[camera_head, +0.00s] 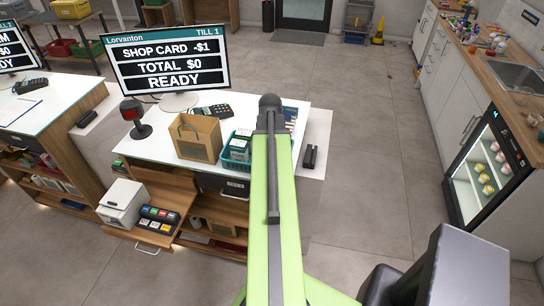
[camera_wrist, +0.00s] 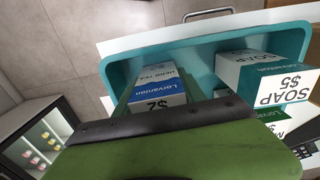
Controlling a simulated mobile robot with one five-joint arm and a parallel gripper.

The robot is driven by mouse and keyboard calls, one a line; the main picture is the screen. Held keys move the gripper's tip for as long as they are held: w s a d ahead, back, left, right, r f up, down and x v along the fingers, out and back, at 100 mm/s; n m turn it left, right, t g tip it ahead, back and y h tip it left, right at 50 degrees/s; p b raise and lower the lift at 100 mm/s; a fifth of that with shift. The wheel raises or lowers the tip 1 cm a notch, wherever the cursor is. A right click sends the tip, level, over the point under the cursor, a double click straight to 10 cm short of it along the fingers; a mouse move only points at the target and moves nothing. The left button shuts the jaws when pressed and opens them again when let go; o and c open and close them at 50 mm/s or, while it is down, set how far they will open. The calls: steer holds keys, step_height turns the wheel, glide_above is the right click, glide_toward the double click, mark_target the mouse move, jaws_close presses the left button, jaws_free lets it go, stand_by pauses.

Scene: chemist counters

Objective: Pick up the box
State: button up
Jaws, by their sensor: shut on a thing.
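A blue and white tea box (camera_wrist: 158,88) marked $2 is in the wrist view, inside a teal basket (camera_wrist: 200,38), close to the dark edge of my gripper (camera_wrist: 150,122). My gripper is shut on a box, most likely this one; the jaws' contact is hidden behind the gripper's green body. In the head view my gripper (camera_head: 270,108) is over the right part of the counter, hiding part of the teal basket (camera_head: 228,157). White and teal soap boxes (camera_wrist: 262,78) marked $5 stand to the right in the basket.
A till screen (camera_head: 165,58) reads READY. A paper bag (camera_head: 197,138) and a red-faced scanner (camera_head: 133,115) stand left of the basket on the white counter. A lit display fridge (camera_head: 488,170) is at the right. The floor between is clear.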

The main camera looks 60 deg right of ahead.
steer(key=shift+c, duration=0.3)
steer(key=shift+r+p, duration=0.6)
steer(key=r+p, duration=0.4)
steer(key=shift+s+d+r, duration=0.15)
steer(key=shift+s+d, duration=0.05)
steer(key=shift+d, duration=0.05)
steer(key=s+d+r+p, duration=0.6)
steer(key=s+d, duration=0.2)
steer(key=w+a+r+p, duration=0.7)
steer(key=a+r+p, duration=0.1)
steer(key=a, duration=0.4)
steer(key=shift+w+a+r+p, duration=0.15)
steer(key=shift+w+r+p, duration=0.15)
steer(key=shift+p, duration=0.2)
